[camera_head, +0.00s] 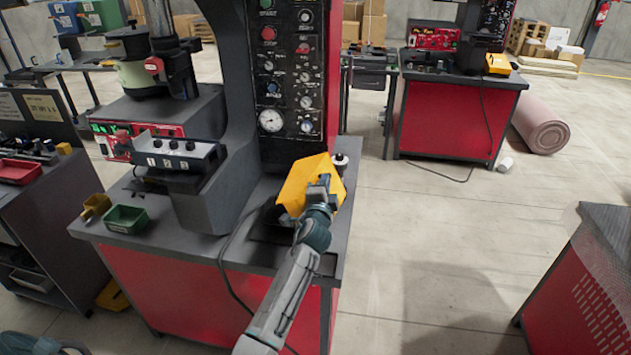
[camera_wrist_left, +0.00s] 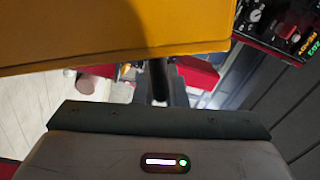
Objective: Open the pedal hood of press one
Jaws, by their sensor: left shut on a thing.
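The yellow pedal hood (camera_head: 299,186) is at the front right of press one's red and dark-grey table (camera_head: 205,285), below the press's control column (camera_head: 285,75). The hood looks tilted up, with its broad face towards me. My left gripper (camera_head: 322,187) is shut on the hood at its right side. In the left wrist view the hood (camera_wrist_left: 110,35) fills the upper left, close above the gripper body. The finger contact and the pedal under the hood are hidden. My right gripper is not in view.
A green bin (camera_head: 127,219) and a small yellow bin (camera_head: 95,206) stand at the table's left. A cable runs down the table front. The floor to the right is clear up to another red cabinet (camera_head: 590,290).

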